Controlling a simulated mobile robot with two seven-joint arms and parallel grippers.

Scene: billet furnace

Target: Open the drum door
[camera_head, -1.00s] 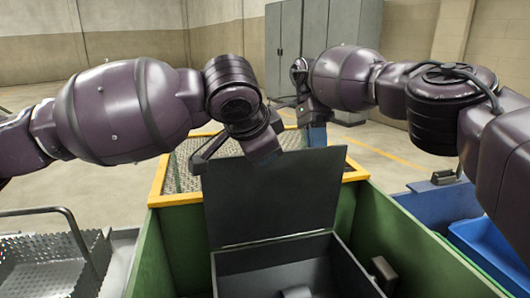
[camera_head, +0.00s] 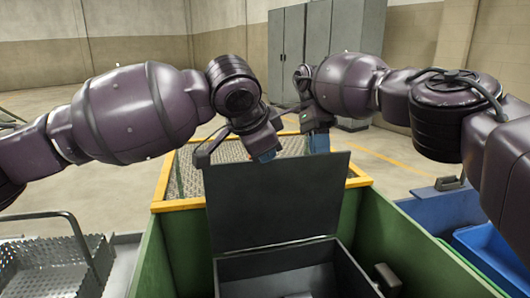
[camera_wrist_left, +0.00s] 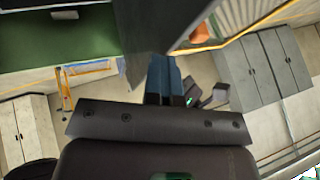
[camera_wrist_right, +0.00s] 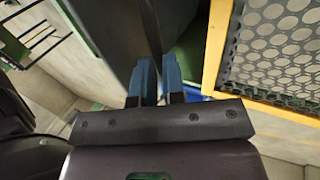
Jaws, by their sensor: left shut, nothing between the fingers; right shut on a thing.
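The drum door (camera_head: 275,200) is a dark grey flat panel standing raised, tilted back, at the rear of a dark open box (camera_head: 280,270) inside the green housing. My right gripper (camera_head: 318,142) is behind the door's upper right edge. In the right wrist view its blue fingers (camera_wrist_right: 160,80) are shut at the edge of the dark panel (camera_wrist_right: 110,30), on the door as far as I can see. My left gripper (camera_head: 265,154) is shut and empty at the middle of the door's top edge; its blue fingers (camera_wrist_left: 165,78) show close together. Whether it touches the door I cannot tell.
A green housing (camera_head: 150,255) surrounds the box. A yellow-framed mesh guard (camera_head: 180,180) stands behind it. A perforated metal basket (camera_head: 45,265) is at left, a blue bin (camera_head: 480,255) at right. Grey cabinets (camera_head: 330,50) stand at the back.

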